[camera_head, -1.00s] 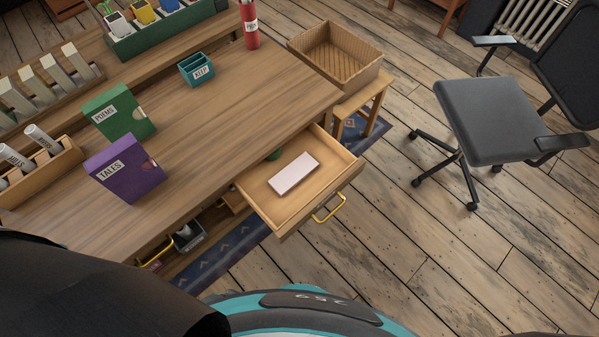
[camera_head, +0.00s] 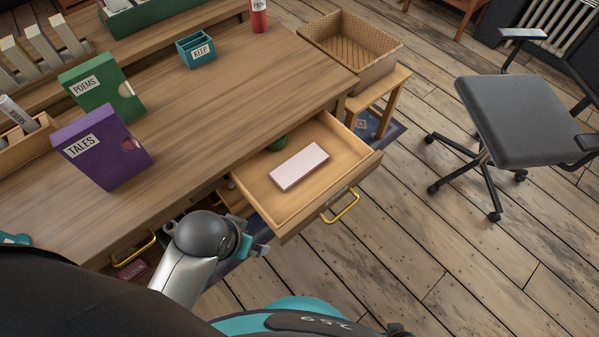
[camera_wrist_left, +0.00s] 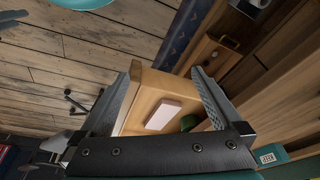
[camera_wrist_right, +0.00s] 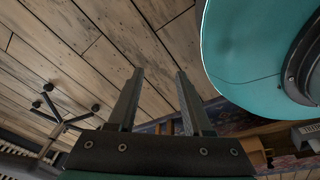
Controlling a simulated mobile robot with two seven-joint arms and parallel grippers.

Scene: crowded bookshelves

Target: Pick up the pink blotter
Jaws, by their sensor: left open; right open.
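The pink blotter (camera_head: 300,166) is a pale pink flat block lying in the open wooden drawer (camera_head: 352,166), which sticks out of the desk. The blotter also shows in the left wrist view (camera_wrist_left: 163,114), beyond the fingers. My left gripper (camera_wrist_left: 167,68) is open and empty, pointing toward the drawer and apart from the blotter. In the head view my left arm comes in from the lower left and ends beside the drawer's near corner. My right gripper (camera_wrist_right: 160,71) is open and empty, over bare floorboards.
A small green object (camera_head: 278,143) is at the drawer's back, partly hidden by the desk edge. The desk (camera_head: 215,110) holds a purple TALES box (camera_head: 104,149), a green POEMS box (camera_head: 102,92) and a teal KEEP box (camera_head: 197,50).

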